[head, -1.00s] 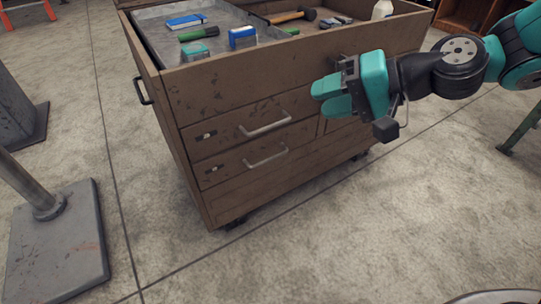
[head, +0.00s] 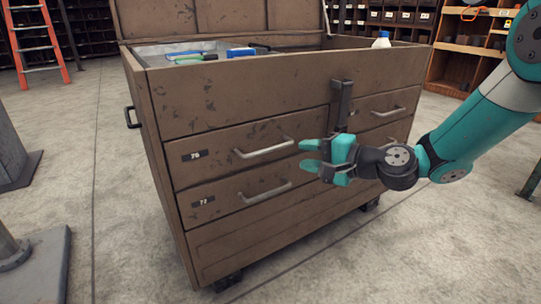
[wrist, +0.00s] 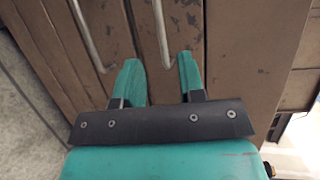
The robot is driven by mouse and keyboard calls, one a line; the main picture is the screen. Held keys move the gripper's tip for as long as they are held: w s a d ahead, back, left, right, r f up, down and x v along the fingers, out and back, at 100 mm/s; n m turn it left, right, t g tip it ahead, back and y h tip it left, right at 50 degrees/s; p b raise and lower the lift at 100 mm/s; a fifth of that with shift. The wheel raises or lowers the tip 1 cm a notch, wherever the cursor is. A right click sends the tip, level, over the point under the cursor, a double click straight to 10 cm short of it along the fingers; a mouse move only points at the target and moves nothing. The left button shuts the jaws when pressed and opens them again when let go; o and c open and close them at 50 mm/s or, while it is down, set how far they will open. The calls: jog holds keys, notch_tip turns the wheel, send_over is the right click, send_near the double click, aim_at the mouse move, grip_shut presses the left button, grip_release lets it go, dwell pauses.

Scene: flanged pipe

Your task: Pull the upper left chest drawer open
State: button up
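The brown chest (head: 240,100) stands with its lid up. Its upper left drawer (head: 215,160) is shut and has a dark number label and a grey bar handle (head: 263,148). My gripper (head: 304,155) is just right of that handle, its teal fingers pointing left, one above the other. The fingers are open and empty. In the wrist view the upper handle (wrist: 160,32) ends in the gap between my fingertips (wrist: 158,68). I cannot tell how far in depth the fingers are from it.
The lower left drawer (head: 225,200) is shut, and its handle (head: 266,192) sits below. A dark latch (head: 341,105) hangs on the chest front above my gripper. A ladder (head: 36,45) and shelves (head: 470,45) stand behind. The floor in front is clear.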

aim_at(273, 150)
jog(key=b+x, duration=0.2)
jog(key=x, duration=0.8)
jog(key=shift+w+a+f+b, duration=0.1)
jog(key=shift+w+a+b, duration=0.05)
jog(key=shift+a+b, duration=0.15)
jog(key=shift+d, duration=0.1)
jog(key=shift+c, duration=0.2)
grip_shut()
